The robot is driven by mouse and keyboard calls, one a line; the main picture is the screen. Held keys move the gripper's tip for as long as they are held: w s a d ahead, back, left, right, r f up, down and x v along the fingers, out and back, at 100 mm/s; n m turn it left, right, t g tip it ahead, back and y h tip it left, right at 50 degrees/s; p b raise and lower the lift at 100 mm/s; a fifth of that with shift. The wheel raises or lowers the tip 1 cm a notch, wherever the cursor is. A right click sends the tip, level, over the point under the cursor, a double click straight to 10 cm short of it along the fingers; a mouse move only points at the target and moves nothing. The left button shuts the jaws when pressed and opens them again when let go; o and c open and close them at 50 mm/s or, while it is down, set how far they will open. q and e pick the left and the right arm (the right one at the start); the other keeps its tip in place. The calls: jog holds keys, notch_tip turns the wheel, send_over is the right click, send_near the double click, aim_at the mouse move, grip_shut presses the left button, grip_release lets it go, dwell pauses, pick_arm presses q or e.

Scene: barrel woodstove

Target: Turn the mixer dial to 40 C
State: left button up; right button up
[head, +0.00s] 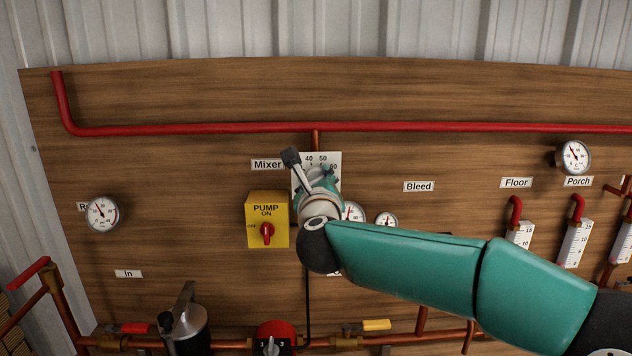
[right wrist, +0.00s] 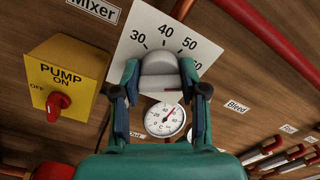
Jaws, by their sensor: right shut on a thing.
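The mixer dial (right wrist: 159,68) is a grey knob on a white scale plate (right wrist: 197,44), which also shows in the head view (head: 334,159). In the right wrist view the numbers 30, 40, 50 and part of 60 show around its upper side. My right gripper (right wrist: 158,84) is shut on the dial, one finger on each side; in the head view the gripper (head: 318,182) covers the dial. I cannot make out a pointer mark on the knob, so its setting is unclear. The "Mixer" label (head: 267,164) is left of the plate. My left gripper is not in view.
A yellow pump switch box (head: 281,207) with a red knob is close on the left. A round gauge (right wrist: 164,119) is just below the dial. A red pipe (head: 220,128) runs above; valves and pipes line the bottom. The board around the "Bleed" label (head: 419,186) is mostly clear.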

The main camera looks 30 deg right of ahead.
jog(key=n, duration=0.3)
jog(key=shift+a+n+p, duration=0.1)
jog(key=shift+n+p, duration=0.2)
jog(key=n+p, duration=0.1)
jog(key=n, duration=0.2)
jog(key=shift+w+f+n, duration=0.1)
jog(key=shift+n, duration=0.3)
jog(key=n+p, duration=0.2)
jog(key=n, duration=0.3)
jog(key=shift+f, duration=0.2)
jog(key=shift+f+n+p, duration=0.2)
jog(key=shift+n+p, duration=0.25)
jog(key=shift+n, duration=1.25)
